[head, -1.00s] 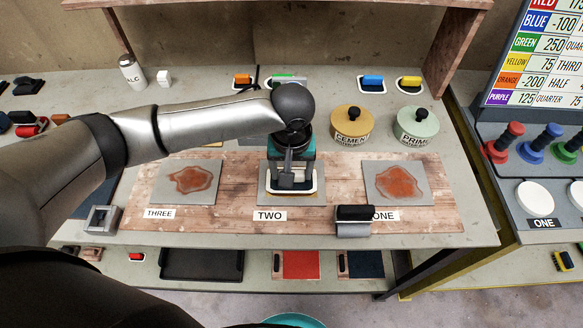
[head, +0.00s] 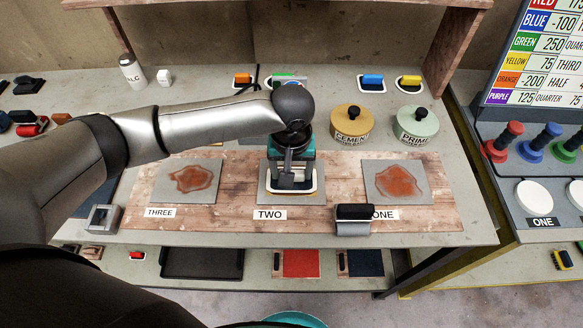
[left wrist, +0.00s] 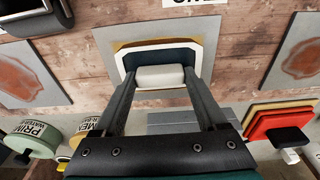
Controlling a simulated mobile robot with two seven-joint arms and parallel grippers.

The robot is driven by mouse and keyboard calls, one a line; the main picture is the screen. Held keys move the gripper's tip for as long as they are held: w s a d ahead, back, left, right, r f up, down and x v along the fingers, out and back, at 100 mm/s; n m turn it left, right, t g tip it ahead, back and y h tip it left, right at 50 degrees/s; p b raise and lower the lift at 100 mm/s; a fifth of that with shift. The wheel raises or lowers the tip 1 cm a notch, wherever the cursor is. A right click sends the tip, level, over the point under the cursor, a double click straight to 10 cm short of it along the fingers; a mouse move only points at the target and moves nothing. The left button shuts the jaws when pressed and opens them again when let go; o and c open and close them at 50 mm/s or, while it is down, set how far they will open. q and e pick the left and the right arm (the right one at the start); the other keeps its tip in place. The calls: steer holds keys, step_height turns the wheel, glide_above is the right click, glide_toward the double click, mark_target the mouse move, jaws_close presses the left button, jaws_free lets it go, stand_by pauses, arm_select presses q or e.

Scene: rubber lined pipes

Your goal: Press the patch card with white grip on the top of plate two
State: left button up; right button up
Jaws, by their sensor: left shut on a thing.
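Plate two is a grey square (head: 265,198) on the wooden board, behind the TWO label; it also shows in the left wrist view (left wrist: 203,22). The patch card (left wrist: 125,64) is dark with a white border, and its white grip (left wrist: 160,77) faces up at me. My left gripper (head: 291,182) is shut on the white grip, with a finger on each side in the left wrist view (left wrist: 161,80). The card lies over plate two, an orange-tan strip showing beneath its edge. I cannot tell how firmly it touches. My right gripper is out of view.
Plates three (head: 188,182) and one (head: 396,182) bear reddish smears on either side. A black-handled roller (head: 352,222) stands by the ONE label, and a grey metal block (head: 101,219) at the left. The cement tin (head: 351,125) and primer tin (head: 416,126) stand behind.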

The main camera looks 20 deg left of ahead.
arm_select(q)
steer(key=shift+s+f+p, duration=0.25)
steer(key=shift+f+p, duration=0.1)
steer(key=shift+p, duration=0.7)
stand_by(3.3)
steer(key=r+p, duration=0.2)
steer(key=p, duration=0.1)
steer(key=r+p, duration=0.5)
steer(key=p, duration=0.1)
steer(key=shift+w+r+p, duration=0.25)
steer(key=shift+r+p, duration=0.05)
stand_by(0.4)
steer(key=shift+f, duration=0.1)
